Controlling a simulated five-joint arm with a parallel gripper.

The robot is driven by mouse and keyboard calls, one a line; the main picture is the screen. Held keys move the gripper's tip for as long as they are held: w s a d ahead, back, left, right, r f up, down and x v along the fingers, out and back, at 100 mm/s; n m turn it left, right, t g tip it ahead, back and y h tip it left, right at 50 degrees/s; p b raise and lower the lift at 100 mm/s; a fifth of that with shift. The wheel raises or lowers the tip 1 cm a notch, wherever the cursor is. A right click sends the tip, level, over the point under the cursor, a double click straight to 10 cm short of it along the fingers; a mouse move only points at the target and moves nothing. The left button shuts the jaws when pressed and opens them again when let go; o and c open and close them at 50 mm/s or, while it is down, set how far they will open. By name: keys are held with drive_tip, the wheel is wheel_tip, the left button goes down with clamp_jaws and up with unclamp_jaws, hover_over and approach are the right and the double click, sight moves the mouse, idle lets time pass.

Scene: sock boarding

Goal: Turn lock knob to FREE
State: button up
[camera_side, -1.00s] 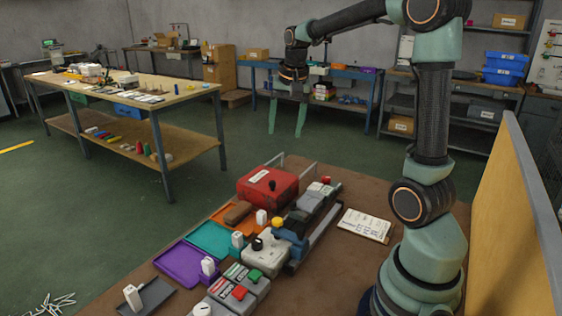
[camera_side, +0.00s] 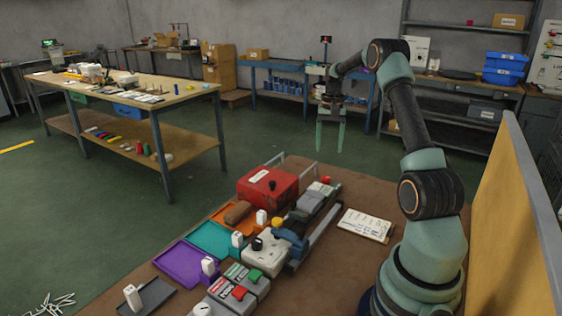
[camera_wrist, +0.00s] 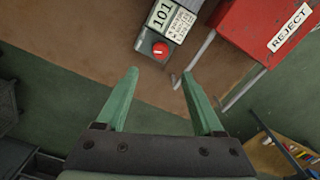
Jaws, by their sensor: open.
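My gripper (camera_side: 328,150) hangs open and empty, fingers pointing down, above and beyond the far end of the brown table in the side view. In the wrist view its green fingers (camera_wrist: 160,75) are apart with nothing between them. No knob is readably marked FREE. Candidates in the side view are a black knob (camera_side: 257,244) on a pale grey box (camera_side: 266,257) and a white dial (camera_side: 202,310) at the bottom edge. A red knob (camera_side: 326,180) sits at the far end of the table. A red knob on a small box (camera_wrist: 160,49) shows ahead of the fingers in the wrist view.
A red REJECT box (camera_side: 268,187) stands at the far left, with thin rails beyond it. Purple (camera_side: 185,268), teal and orange trays line the left edge. A control box with green and red buttons (camera_side: 240,283) is in front.

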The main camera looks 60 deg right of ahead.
sight(326, 177)
wheel_tip(326, 177, down, 11)
idle(0.4)
